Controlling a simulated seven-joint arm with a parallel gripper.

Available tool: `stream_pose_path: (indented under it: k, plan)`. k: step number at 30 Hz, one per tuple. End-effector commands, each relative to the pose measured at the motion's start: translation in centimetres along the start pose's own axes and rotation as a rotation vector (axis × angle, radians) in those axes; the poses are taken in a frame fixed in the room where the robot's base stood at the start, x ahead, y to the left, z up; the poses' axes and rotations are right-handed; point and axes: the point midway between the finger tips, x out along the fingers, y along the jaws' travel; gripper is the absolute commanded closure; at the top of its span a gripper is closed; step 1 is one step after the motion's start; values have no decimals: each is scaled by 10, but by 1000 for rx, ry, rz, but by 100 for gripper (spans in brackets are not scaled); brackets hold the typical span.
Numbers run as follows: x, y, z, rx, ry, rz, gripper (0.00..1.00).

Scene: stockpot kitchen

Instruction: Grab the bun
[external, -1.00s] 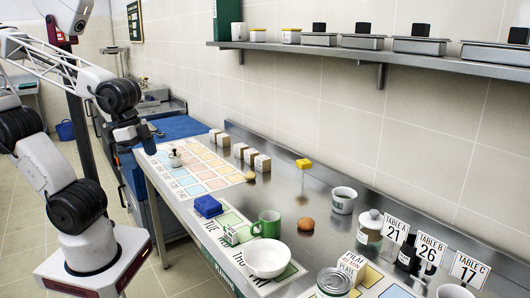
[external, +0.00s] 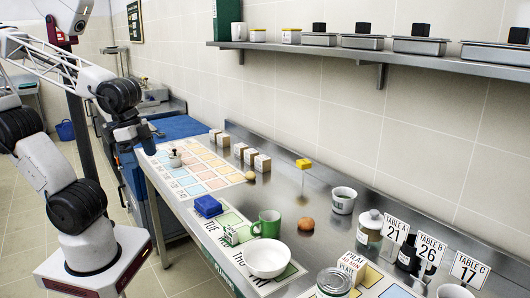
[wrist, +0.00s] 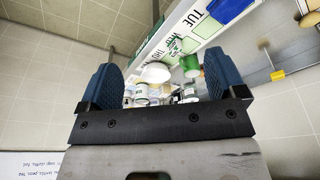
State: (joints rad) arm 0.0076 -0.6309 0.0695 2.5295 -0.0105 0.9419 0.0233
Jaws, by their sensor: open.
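The bun (external: 306,224) is a small round brown thing on the steel counter in the external view, right of the green mug (external: 268,224) and left of a grey cup of dark contents. Nothing touches it. I cannot make it out in the wrist view. My gripper (wrist: 162,72) is open and empty, its two blue fingers wide apart. In the external view, my gripper (external: 142,134) hangs near the counter's far left end, well away from the bun. The green mug (wrist: 191,66) and white bowl (wrist: 156,73) show between the fingers in the distance.
A wall shelf (external: 385,55) runs above. Bare steel surrounds the bun.

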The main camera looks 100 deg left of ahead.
Motion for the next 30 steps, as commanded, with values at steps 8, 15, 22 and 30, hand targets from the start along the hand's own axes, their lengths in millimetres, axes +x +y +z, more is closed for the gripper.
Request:
stream_pose_path:
  k: [8, 15, 22, 30]
  plan:
    - [1, -4, -28, 90, -15, -2, 10]
    - [8, -11, -79, 265, -41, 0, 10]
    - [21, -21, -134, 453, -67, 7, 10]
    - [46, -35, -196, 672, -96, 22, 10]
